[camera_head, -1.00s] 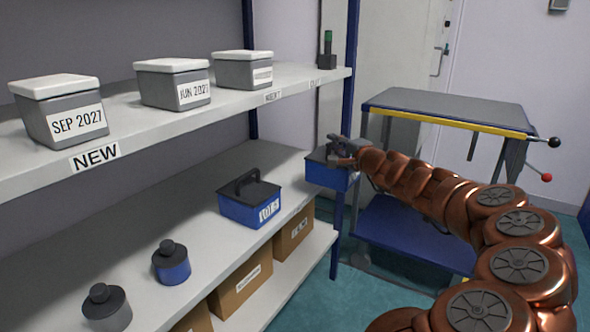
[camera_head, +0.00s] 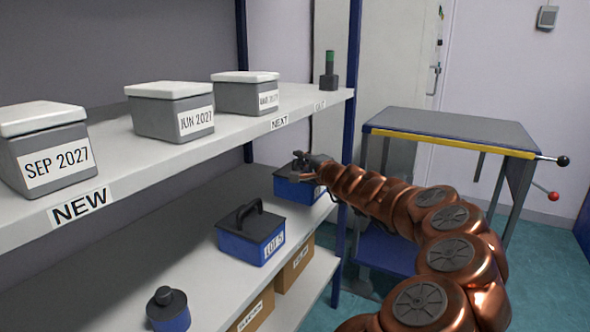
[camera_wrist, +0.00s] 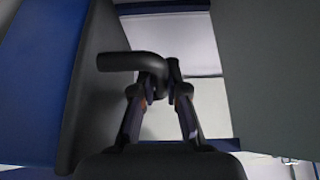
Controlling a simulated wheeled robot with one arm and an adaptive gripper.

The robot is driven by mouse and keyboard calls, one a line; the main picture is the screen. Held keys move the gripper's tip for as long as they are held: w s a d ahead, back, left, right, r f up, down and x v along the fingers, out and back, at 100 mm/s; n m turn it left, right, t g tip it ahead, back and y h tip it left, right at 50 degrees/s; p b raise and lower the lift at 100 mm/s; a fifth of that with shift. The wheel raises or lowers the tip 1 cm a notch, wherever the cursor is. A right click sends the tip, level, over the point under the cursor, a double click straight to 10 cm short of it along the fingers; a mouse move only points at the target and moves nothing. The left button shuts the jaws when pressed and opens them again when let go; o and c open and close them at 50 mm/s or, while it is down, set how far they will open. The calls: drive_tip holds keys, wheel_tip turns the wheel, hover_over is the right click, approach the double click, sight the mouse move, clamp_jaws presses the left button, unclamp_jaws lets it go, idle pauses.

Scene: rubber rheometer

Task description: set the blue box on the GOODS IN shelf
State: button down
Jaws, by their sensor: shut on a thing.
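A blue box (camera_head: 290,190) with a dark lid is held by its handle in my gripper (camera_head: 306,163), at the far right end of the middle shelf (camera_head: 190,215). I cannot tell whether its base touches the shelf. In the wrist view my gripper (camera_wrist: 160,78) is shut on the dark handle (camera_wrist: 128,61), with the dark lid (camera_wrist: 90,75) and blue side (camera_wrist: 35,75) tilted at left. A second blue box (camera_head: 240,246) with a dark handle and a white label stands nearer on the same shelf. No GOODS IN sign is readable.
A blue post (camera_head: 345,215) stands right of the held box. Cardboard boxes (camera_head: 295,262) sit below. A trolley (camera_head: 450,128) stands at right.

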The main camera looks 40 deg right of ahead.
sight(299, 170)
drive_tip(key=shift+w+f+b, duration=0.15)
drive_tip(key=shift+f+b, duration=0.4)
drive_tip(key=shift+f, duration=0.35)
drive_tip(key=shift+w+f+b, duration=0.15)
drive_tip(key=shift+f+b, duration=0.35)
drive_tip(key=shift+f, duration=0.35)
drive_tip(key=shift+f, duration=0.15)
drive_tip(key=c, duration=1.2)
unclamp_jaws()
drive_tip(key=s, duration=0.2)
drive_tip(key=s+p, duration=0.1)
drive_tip(key=s, duration=0.1)
drive_tip(key=s+a, duration=0.1)
drive_tip(key=s, duration=0.2)
drive_tip(key=shift+a, duration=0.1)
drive_tip(key=shift+s+a+p, duration=0.1)
drive_tip(key=shift+s+a, duration=0.1)
drive_tip(key=shift+s, duration=0.6)
drive_tip(key=shift+s+a+p, duration=0.15)
drive_tip(key=shift+s, duration=0.7)
drive_tip(key=shift+s+a+p, duration=0.1)
drive_tip(key=shift+s+a, duration=0.1)
drive_tip(key=shift+s, duration=0.6)
